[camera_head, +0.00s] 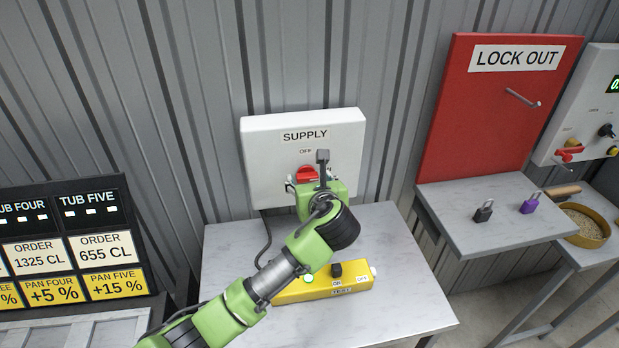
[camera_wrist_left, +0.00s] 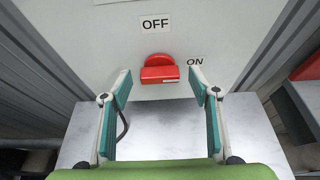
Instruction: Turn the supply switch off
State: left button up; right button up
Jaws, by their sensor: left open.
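The white supply box (camera_head: 262,165) is on the corrugated wall, marked SUPPLY and OFF. Its red supply switch (camera_head: 306,173) is partly hidden by my left gripper (camera_head: 309,180). In the left wrist view the red switch (camera_wrist_left: 159,70) has its grip bar lying level. The OFF label (camera_wrist_left: 155,23) is above it and the ON label (camera_wrist_left: 195,61) is to its right. My left gripper (camera_wrist_left: 159,86) is open and faces the switch, one finger to each side and a little below. I see no contact with the switch. My right gripper is not in view.
A yellow test box (camera_head: 318,286) with a black knob lies on the grey table (camera_head: 400,260) below. A red lock out board (camera_head: 490,110) and a shelf (camera_head: 470,220) with black and purple padlocks stand at right. An order board (camera_head: 75,240) is at left.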

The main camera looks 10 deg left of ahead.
pick_arm(q)
jog(key=shift+w+a, duration=0.1)
jog(key=c, duration=1.1)
jog(key=shift+c, duration=0.2)
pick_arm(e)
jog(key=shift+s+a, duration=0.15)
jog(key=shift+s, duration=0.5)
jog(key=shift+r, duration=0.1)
